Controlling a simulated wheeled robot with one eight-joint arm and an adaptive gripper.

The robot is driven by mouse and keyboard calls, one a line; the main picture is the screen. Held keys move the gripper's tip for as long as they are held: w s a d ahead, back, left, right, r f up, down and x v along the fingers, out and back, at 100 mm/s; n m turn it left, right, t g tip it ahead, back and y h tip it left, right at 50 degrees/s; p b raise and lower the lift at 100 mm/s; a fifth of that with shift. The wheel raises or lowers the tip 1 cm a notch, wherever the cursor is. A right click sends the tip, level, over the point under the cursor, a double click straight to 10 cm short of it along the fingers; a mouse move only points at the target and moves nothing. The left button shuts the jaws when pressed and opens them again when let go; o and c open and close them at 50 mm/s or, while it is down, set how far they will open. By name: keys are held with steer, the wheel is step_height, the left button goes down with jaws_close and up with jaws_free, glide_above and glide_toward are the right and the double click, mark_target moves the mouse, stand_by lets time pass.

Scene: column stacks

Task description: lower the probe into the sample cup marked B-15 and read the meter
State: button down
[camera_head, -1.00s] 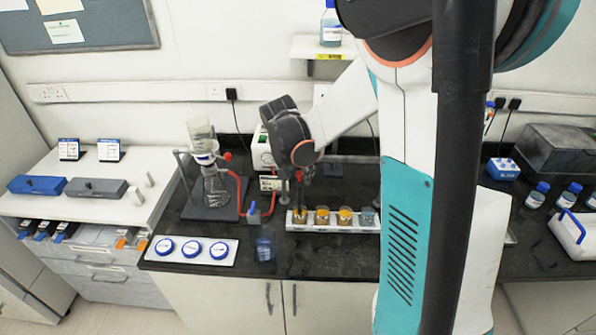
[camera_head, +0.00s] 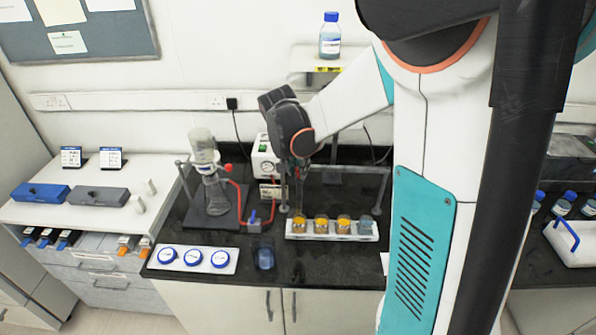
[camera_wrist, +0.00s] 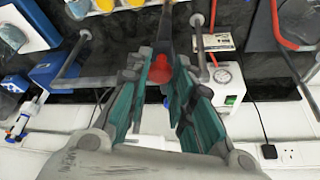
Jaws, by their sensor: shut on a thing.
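My gripper (camera_head: 299,172) is shut on the probe, above the left end of a white rack (camera_head: 352,237). In the wrist view a red part (camera_wrist: 160,70) and a dark shaft (camera_wrist: 166,28) show between the fingers. The rack holds several sample cups: three with orange contents (camera_head: 299,223) (camera_head: 321,225) (camera_head: 343,225) and a blue-grey one (camera_head: 365,227) at the right. The probe's lower end appears near the leftmost cup; I cannot tell whether it is inside. Cup marks are unreadable. A small white panel (camera_head: 270,191) behind has unreadable text.
A flask on a stand (camera_head: 213,190) with red tubing is left of the gripper. A white box with a round gauge (camera_head: 265,160) stands behind. A grey rail (camera_head: 350,168) runs behind the rack.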

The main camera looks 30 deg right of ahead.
steer(key=shift+w+r, duration=0.15)
steer(key=shift+r, duration=0.1)
steer(key=c, duration=1.4)
jaws_free()
steer(key=shift+o, duration=0.2)
steer(key=v, duration=1.2)
steer(key=shift+a+f, duration=0.1)
steer(key=shift+s, duration=0.2)
